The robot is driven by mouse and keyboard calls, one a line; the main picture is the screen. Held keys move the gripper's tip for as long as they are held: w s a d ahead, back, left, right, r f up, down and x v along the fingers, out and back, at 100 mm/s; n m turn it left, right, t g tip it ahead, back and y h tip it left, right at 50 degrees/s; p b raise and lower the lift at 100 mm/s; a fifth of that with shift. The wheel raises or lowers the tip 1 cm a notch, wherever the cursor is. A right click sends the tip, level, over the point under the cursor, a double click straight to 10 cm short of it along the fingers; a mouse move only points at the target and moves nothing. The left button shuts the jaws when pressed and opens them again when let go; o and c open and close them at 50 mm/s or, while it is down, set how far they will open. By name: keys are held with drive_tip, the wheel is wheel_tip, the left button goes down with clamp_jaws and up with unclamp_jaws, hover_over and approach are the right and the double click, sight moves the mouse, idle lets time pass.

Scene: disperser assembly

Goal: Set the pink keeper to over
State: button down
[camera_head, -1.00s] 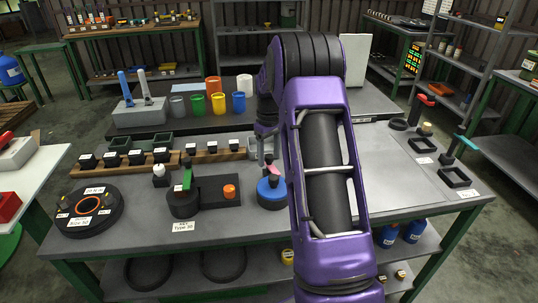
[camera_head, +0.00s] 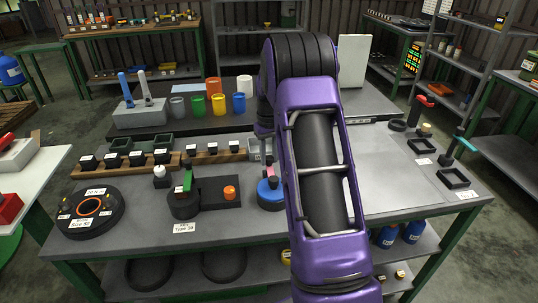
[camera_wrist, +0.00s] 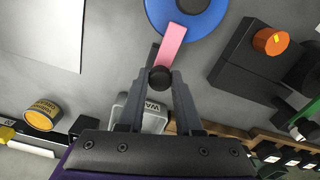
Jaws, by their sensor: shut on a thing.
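The pink keeper (camera_wrist: 172,43) is a flat pink bar with a round black knob (camera_wrist: 161,77) at one end. In the wrist view its far end lies over the edge of a blue disc (camera_wrist: 188,15) with a grey centre. In the head view the keeper (camera_head: 271,182) shows as a small pink patch above the blue disc (camera_head: 271,197), beside my purple arm. My gripper (camera_wrist: 160,80) is shut on the black knob. A dark bar beside the pink one is partly hidden. My arm covers part of the disc's surroundings in the head view.
A black block with an orange knob (camera_head: 229,192) and a black round fixture with a green lever (camera_head: 187,182) stand left of the disc. A wooden rail with black cubes (camera_head: 212,149) runs behind. A grey bin (camera_wrist: 152,116) is near the fingers.

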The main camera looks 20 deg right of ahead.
drive_tip(key=c, duration=0.6)
unclamp_jaws()
wheel_tip(320, 180, up, 18)
drive_tip(key=shift+f+p, duration=0.25)
drive_tip(key=shift+p, duration=0.25)
drive_tip(key=shift+a, duration=0.1)
